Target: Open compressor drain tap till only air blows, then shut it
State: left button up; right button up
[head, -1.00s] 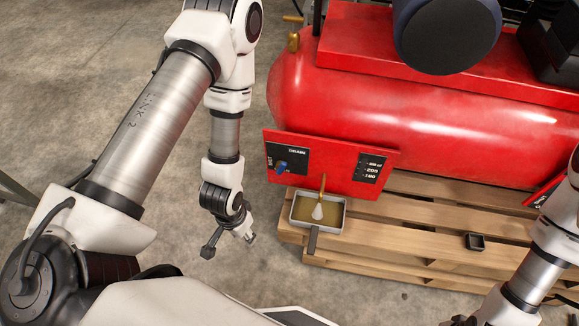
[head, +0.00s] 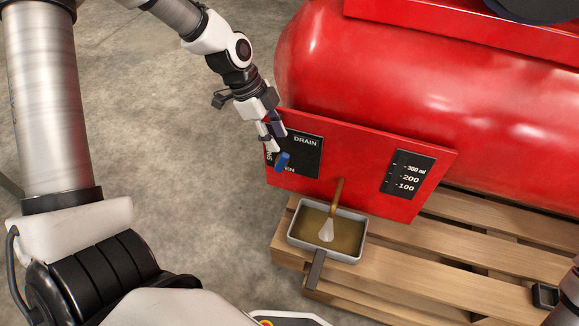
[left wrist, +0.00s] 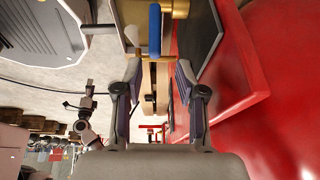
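The blue drain tap lever (head: 283,162) is on the red panel (head: 345,180) under the DRAIN label, and slants down toward the partly hidden OPEN mark. My left gripper (head: 272,130) is open and empty just above the lever. In the left wrist view the blue lever (left wrist: 155,28) stands beyond and between the spread fingertips, apart from them.
The red compressor tank (head: 400,85) fills the upper right. It stands on a wooden pallet (head: 430,265). A level scale (head: 408,175) is on the panel's right side. The concrete floor (head: 150,130) is free on the left.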

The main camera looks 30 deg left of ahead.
aim_at(284, 159)
pick_arm(q)
jog(key=shift+s+f, duration=0.15)
jog(key=shift+f, duration=0.25)
jog(key=b+x, duration=0.4)
jog(key=x, duration=0.2)
jog(key=shift+s+d+f, duration=0.1)
jog(key=shift+f, duration=0.25)
jog(key=shift+d+f+b, duration=0.3)
jog(key=shift+f+b, duration=0.05)
jog(key=shift+b, duration=0.05)
jog(key=shift+r, duration=0.1)
grip_shut()
